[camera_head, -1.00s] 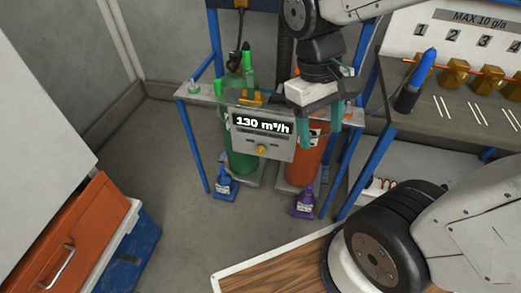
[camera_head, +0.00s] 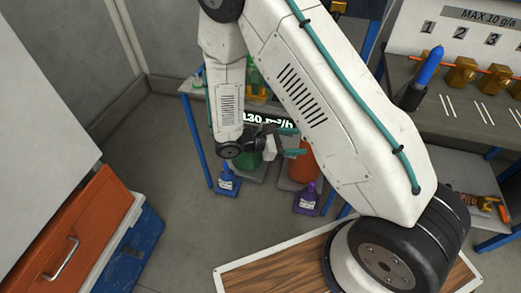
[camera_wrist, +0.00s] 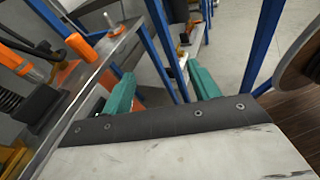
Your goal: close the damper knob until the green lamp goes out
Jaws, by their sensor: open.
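My gripper (camera_head: 290,142) has teal fingers and is in front of the panel with the flow display (camera_head: 270,119). It points to the right, fingers apart, with nothing seen between them. In the wrist view my gripper (camera_wrist: 160,90) also shows both fingers spread, with shelf posts beyond them. The panel's lower part, where a yellow knob showed earlier, is hidden behind my arm and gripper. I cannot make out a damper knob or a green lamp for certain.
A blue bottle (camera_head: 227,182) and a purple bottle (camera_head: 307,200) stand low in front. Orange drawers (camera_head: 75,235) are at left. A bench with brass valves (camera_head: 461,75) is at right.

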